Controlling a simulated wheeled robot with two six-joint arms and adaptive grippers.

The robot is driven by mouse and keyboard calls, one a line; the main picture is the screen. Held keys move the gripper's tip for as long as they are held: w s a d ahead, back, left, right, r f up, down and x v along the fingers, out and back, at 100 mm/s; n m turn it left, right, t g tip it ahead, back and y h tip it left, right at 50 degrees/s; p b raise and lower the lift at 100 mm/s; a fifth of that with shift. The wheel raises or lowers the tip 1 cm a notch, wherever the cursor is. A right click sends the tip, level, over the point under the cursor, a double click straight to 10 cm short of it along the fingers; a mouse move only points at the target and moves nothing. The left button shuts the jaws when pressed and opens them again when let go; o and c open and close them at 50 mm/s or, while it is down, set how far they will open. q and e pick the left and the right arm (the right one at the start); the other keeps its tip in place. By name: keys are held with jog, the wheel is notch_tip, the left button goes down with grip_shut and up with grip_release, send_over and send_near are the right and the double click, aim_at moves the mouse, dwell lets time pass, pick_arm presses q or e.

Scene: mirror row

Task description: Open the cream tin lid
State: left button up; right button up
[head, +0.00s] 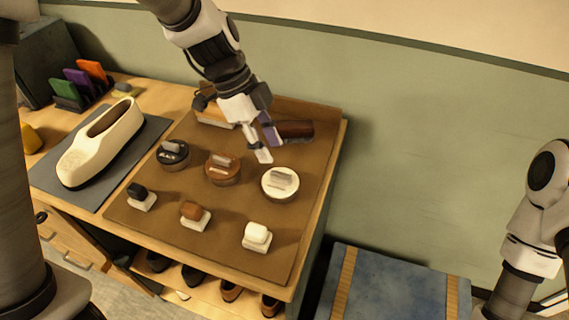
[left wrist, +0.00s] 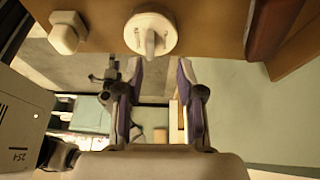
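The cream tin (head: 280,184) is a round tin with a white lid and a raised grip bar, at the right end of a row of three tins on the brown mat. In the left wrist view its lid (left wrist: 151,33) shows upright and seated, just beyond the fingertips. My left gripper (head: 267,147) is above and slightly behind the tin, apart from it. In the left wrist view its two fingers (left wrist: 160,72) are spread with nothing between them. My right arm shows at the right edge; its gripper is out of view.
A dark tin (head: 173,154) and a brown tin (head: 222,168) stand to the left. Three small applicators are in front, the white one (head: 257,236) nearest the cream tin. Brushes (head: 295,130) lie behind. A cream shoe (head: 101,143) stands on a grey mat (head: 60,188) at left.

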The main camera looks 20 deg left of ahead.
aim_at(279, 173)
pick_arm(q)
jog(key=shift+s+d+f, duration=0.35)
jog(key=shift+s+f, duration=0.2)
jog(key=shift+s, duration=0.05)
jog(key=shift+s+d+f, duration=0.35)
jog(key=shift+s+f, duration=0.2)
jog(key=shift+s, duration=0.05)
jog(key=f, duration=0.1)
jog(key=w+f, duration=0.1)
jog(key=d+f, duration=0.1)
jog(key=shift+w+d+f, duration=0.1)
jog(key=shift+w+f, duration=0.15)
jog(key=shift+s+r, duration=0.15)
jog(key=shift+s, duration=0.25)
jog(key=shift+c, duration=1.4)
grip_shut()
pick_arm(e)
jog(key=shift+s+r, duration=0.1)
jog(key=shift+s, duration=0.4)
jog(key=shift+r, duration=0.1)
jog(key=shift+r, duration=0.25)
pick_arm(q)
jog(key=shift+r+p, duration=0.1)
jog(key=shift+p, duration=0.25)
pick_arm(e)
jog(key=shift+r, duration=0.1)
